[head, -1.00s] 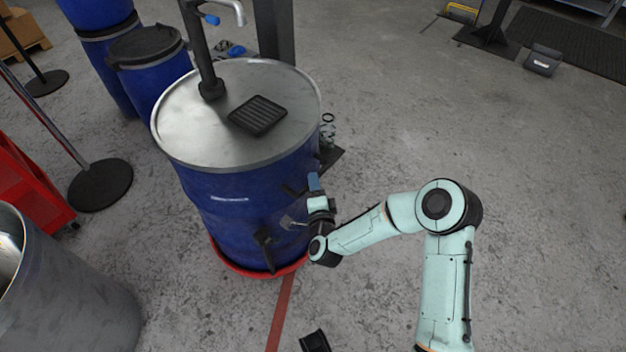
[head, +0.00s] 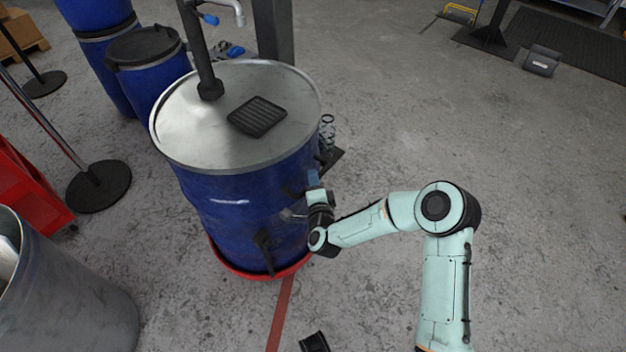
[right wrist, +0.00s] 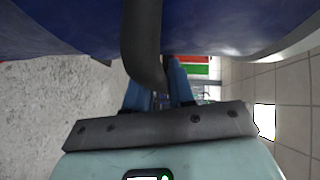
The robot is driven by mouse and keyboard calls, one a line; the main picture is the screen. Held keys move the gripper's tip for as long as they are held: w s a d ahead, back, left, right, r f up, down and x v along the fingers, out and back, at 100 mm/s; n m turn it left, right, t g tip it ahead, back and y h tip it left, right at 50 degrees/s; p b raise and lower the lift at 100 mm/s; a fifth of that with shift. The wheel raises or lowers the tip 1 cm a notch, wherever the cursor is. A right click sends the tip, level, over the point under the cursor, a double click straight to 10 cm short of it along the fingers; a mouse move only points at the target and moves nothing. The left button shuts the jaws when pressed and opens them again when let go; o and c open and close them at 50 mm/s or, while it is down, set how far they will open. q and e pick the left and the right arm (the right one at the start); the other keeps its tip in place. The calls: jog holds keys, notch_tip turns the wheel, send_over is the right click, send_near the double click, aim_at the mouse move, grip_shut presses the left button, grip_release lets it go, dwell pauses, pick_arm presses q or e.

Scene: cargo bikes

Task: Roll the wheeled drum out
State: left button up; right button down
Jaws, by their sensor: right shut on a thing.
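The blue drum (head: 222,202) with a silver lid (head: 190,128) stands upright on a red round base (head: 232,268). A tap pipe and a small black grate (head: 257,116) are on its lid. My right gripper (head: 312,182) is at the drum's right side, shut on a dark handle. In the right wrist view the dark curved handle (right wrist: 142,40) runs down between the blue fingers (right wrist: 158,92), with the blue drum wall above. The wheels under the base are hidden. My left gripper is not in view.
A grey metal bin (head: 70,290) and a red cabinet (head: 28,190) stand at left. A post on a round black foot (head: 98,186) is close to the drum. Blue barrels (head: 150,75) and a grey column (head: 273,30) stand behind.

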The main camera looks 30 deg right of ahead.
jog(key=s, duration=0.1)
jog(key=s+d, duration=0.2)
jog(key=s, duration=0.1)
jog(key=c, duration=1.1)
grip_release()
jog(key=shift+w+f, duration=0.1)
jog(key=shift+w, duration=0.05)
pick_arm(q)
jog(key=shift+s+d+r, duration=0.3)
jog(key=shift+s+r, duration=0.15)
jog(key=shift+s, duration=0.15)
pick_arm(e)
jog(key=shift+o, duration=0.2)
jog(key=shift+w+a, duration=0.1)
jog(key=shift+a, duration=0.1)
jog(key=shift+s+a+p, duration=0.25)
jog(key=shift+s+p, duration=0.1)
jog(key=shift+s, duration=0.1)
pick_arm(q)
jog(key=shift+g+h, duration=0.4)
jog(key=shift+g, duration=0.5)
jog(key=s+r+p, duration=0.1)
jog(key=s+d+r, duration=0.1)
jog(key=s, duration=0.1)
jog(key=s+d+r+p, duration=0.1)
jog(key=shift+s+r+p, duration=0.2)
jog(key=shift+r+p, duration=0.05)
jog(key=shift+p, duration=0.05)
pick_arm(e)
jog(key=v, duration=1.2)
